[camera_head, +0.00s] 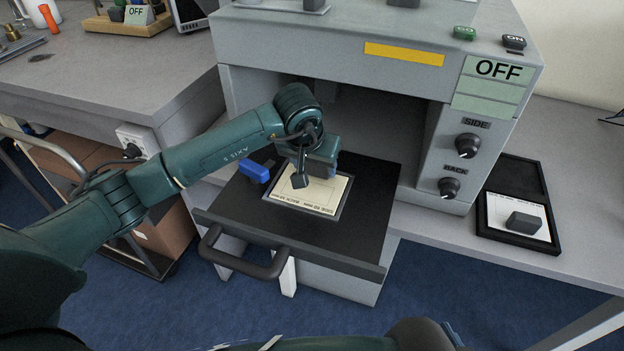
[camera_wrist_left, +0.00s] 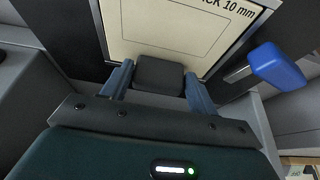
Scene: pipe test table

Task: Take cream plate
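The cream plate (camera_head: 322,194) lies in a dark frame on the pulled-out black drawer of the grey machine. It has printed lettering and also fills the top of the left wrist view (camera_wrist_left: 165,28). A dark grey block (camera_wrist_left: 158,73) stands at its near edge in that view. My left gripper (camera_head: 312,180) is over the plate, pointing down. Its two fingers (camera_wrist_left: 158,82) flank the block closely; whether they press on it I cannot tell.
A blue-headed part (camera_head: 254,171) stands left of the plate, close to my left gripper. The drawer handle (camera_head: 240,262) juts out in front. The machine's housing (camera_head: 330,75) overhangs behind. A black tray (camera_head: 486,226) with a white plate and grey block lies right.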

